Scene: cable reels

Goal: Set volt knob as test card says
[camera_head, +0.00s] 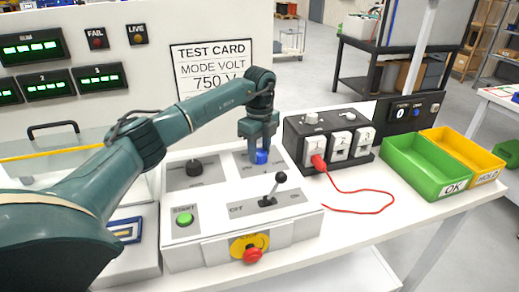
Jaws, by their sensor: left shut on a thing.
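The test card (184,72) on the back panel reads "MODE VOLT 750 V"; its lower part is hidden behind my left arm. The white tester box (183,256) stands on the bench. A blue knob (262,157) sits on its back right plate, and my left gripper (260,150) points down and is shut on it. A black knob (193,168) sits on the back left plate. The knob labels are too small to read. My right gripper is not in view.
The box also has a green START button (184,219), a black lever (276,188) and a red button (252,255). A black socket unit (300,128) with a red cable (375,190) stands to the right. Beyond are a green OK bin (420,172) and a yellow bin (470,152).

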